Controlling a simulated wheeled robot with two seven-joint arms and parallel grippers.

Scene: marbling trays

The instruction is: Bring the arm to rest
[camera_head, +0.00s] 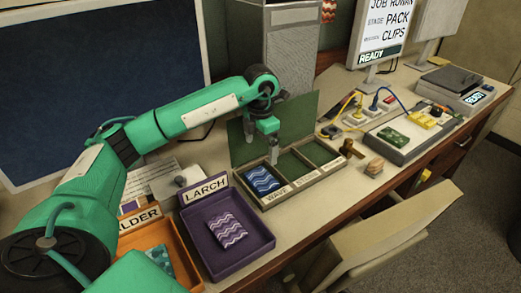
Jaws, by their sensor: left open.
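My left arm reaches in from the left, and its gripper (272,154) points down over the compartment box (284,198), near the wall between the left and middle compartments. The gripper is open, and I see nothing held in it. I cannot tell whether its tips are inside the box or above it. A blue wave-patterned piece (262,180) lies in the left compartment, labelled WAVE. The other compartments look empty. My right gripper does not show.
A purple LARCH tray (262,251) holds a purple zigzag piece (226,230). An orange tray (187,273), partly hidden by my arm, holds a teal piece (160,259). A dark monitor (100,70), grey cabinet (290,60) and READY sign (385,30) stand behind. A chair (375,240) stands in front.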

